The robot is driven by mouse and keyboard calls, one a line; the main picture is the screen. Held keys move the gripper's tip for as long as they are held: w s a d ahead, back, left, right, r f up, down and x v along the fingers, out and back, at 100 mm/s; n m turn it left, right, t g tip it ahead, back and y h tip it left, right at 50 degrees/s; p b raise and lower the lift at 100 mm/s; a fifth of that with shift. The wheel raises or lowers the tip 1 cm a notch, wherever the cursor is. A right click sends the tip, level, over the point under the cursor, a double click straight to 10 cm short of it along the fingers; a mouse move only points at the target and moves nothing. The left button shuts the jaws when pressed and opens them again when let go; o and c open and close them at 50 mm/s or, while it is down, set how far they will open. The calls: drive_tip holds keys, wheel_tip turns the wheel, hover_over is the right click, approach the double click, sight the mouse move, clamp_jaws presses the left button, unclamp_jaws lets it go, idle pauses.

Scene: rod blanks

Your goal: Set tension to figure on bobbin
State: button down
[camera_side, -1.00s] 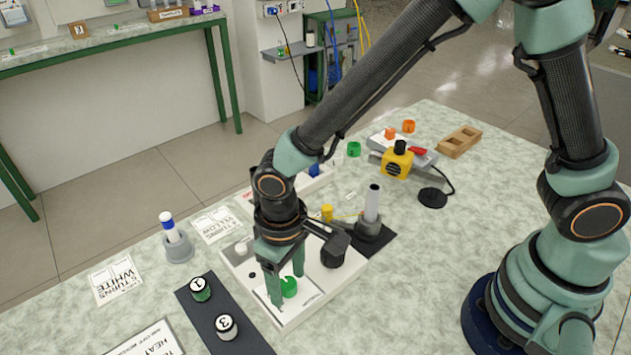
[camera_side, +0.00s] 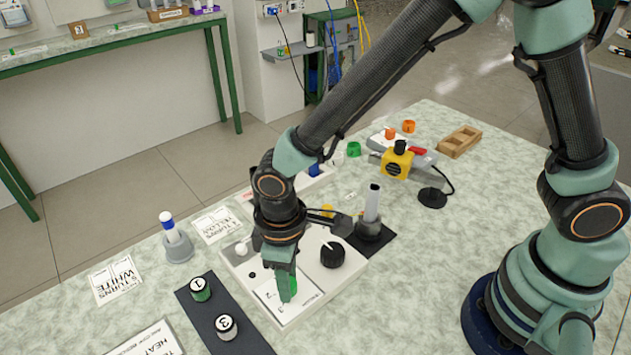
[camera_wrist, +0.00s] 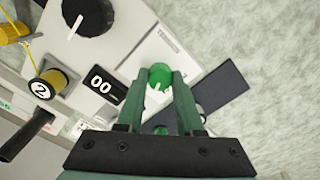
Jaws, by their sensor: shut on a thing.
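The green tension knob (camera_side: 293,284) sits on a white dial plate (camera_side: 283,309) at the front of the white winding machine (camera_side: 318,288). A "2" mark shows on the plate's left part; where the knob points is unclear. My gripper (camera_side: 286,294) points down and is shut on the knob. In the wrist view the green knob (camera_wrist: 158,74) lies between my fingertips (camera_wrist: 160,85). A yellow bobbin (camera_wrist: 41,86) with a "2" on its end shows at the left there, beside a black counter (camera_wrist: 101,83) reading "00".
A black knob (camera_side: 332,256) stands close behind my gripper. Speckled tabletop at right is clear.

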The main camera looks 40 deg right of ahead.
drive_tip(key=n, duration=0.3)
drive_tip(key=shift+n, duration=2.2)
drive_tip(key=c, duration=0.5)
unclamp_jaws()
drive_tip(key=shift+c, duration=0.2)
drive_tip(key=shift+r, duration=0.1)
wheel_tip(320, 180, up, 12)
